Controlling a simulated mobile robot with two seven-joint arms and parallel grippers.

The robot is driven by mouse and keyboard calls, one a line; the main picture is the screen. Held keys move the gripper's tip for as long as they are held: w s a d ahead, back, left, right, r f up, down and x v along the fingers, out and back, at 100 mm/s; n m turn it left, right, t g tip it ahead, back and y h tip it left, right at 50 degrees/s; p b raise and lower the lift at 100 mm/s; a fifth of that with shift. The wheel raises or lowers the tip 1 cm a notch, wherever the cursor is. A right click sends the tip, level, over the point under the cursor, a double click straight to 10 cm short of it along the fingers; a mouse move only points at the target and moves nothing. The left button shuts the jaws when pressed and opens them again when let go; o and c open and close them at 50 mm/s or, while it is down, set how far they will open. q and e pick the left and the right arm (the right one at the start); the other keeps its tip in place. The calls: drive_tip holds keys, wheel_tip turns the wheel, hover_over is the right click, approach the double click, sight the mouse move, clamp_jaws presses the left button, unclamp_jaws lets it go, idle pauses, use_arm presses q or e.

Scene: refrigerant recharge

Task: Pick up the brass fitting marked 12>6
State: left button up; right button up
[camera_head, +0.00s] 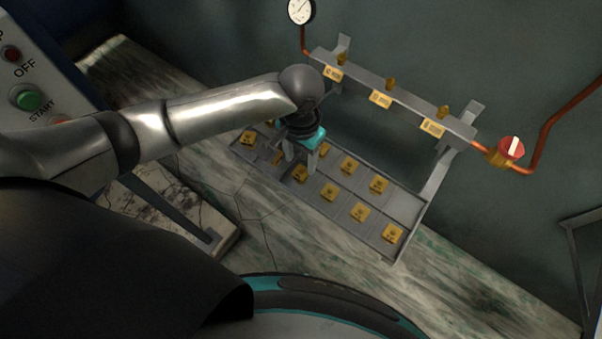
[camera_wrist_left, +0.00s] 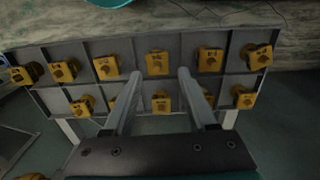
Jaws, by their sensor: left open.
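Several brass fittings with dark marks lie in a divided grey tray; the marks are too small to read, so I cannot tell which is 12>6. In the head view, one fitting (camera_head: 329,191) lies right of my left gripper (camera_head: 300,158), and another (camera_head: 249,137) lies at the tray's left end. My left gripper is open and points down over the tray's left half. In the left wrist view its fingers (camera_wrist_left: 160,74) reach over the tray. My right gripper is out of view.
The tray (camera_head: 408,208) hangs below a grey manifold bar (camera_head: 395,100) with labelled brass ports, on brackets. A gauge (camera_head: 301,11) and a red-handled valve (camera_head: 511,148) join its copper pipe. A control panel with a green button (camera_head: 28,100) is at left.

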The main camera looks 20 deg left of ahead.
sight(301, 169)
use_arm(q)
drive_tip(key=f, duration=0.2)
drive_tip(key=f+b, duration=0.1)
drive_tip(key=f, duration=0.2)
drive_tip(key=shift+s+d+f, duration=0.1)
drive_tip(key=shift+s+f, duration=0.1)
drive_tip(key=shift+c, duration=0.4)
clamp_jaws()
